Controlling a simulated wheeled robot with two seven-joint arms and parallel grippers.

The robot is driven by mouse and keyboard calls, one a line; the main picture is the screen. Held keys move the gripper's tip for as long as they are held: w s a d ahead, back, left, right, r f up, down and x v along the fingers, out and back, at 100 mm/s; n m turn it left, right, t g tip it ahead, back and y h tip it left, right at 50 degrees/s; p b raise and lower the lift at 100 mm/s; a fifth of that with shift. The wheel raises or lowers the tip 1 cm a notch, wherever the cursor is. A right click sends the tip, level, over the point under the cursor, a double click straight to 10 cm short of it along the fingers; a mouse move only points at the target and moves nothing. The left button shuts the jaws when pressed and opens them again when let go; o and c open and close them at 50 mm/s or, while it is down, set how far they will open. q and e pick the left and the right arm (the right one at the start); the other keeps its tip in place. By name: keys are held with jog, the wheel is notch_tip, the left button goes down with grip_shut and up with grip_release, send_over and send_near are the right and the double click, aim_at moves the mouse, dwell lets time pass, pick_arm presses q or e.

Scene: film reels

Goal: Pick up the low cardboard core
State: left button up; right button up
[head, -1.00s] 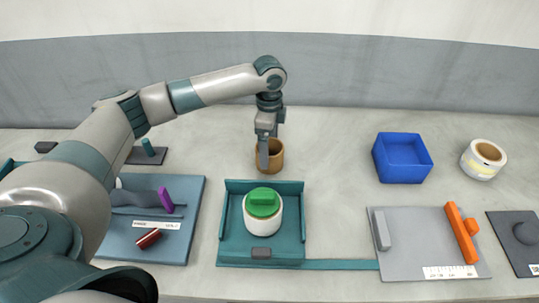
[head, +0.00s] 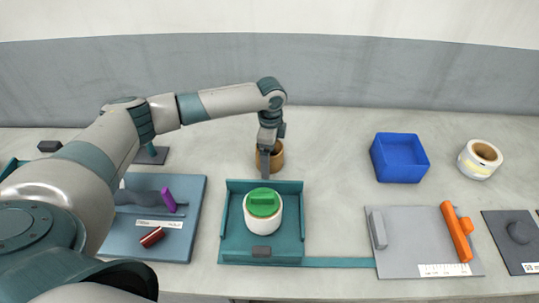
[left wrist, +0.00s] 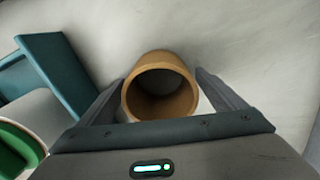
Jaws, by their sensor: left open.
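The low cardboard core (head: 277,158) is a short brown tube standing upright on the table behind the teal tray. In the left wrist view the core (left wrist: 160,88) shows its open top between my two finger tips. My left gripper (head: 265,168) is open and low over the core, pointing down, and hides part of it in the head view. In the left wrist view my left gripper (left wrist: 160,95) has one finger on either side of the core. I cannot tell whether the fingers touch it. My right gripper is not in view.
The teal tray (head: 232,235) in front holds a white roll with a green top (head: 263,203). A blue bin (head: 400,158) and a white roll (head: 480,159) stand to the right. A grey board (head: 400,255) carries an orange bar. A blue mat (head: 190,195) lies left.

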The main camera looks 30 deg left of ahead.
pick_arm(q)
jog(key=c, duration=1.1)
jog(key=shift+r, duration=0.15)
jog(key=shift+r+b, duration=0.4)
jog(key=shift+r, duration=0.2)
notch_tip(320, 180, up, 3)
jog(key=shift+f+b, duration=0.2)
jog(key=shift+b, duration=0.4)
jog(key=shift+s+d+r+b, duration=0.2)
jog(key=shift+d+r+b, duration=0.3)
jog(key=shift+d+r, duration=1.05)
jog(key=shift+s+d+r+b, duration=0.2)
jog(key=shift+d+r+b, duration=0.45)
jog(key=shift+d, duration=1.65)
jog(key=shift+s+d+r+b, duration=0.2)
jog(key=shift+d+r+b, duration=0.15)
jog(key=shift+d+r, duration=1.3)
jog(key=shift+d+f, duration=0.3)
jog(key=shift+f, duration=0.05)
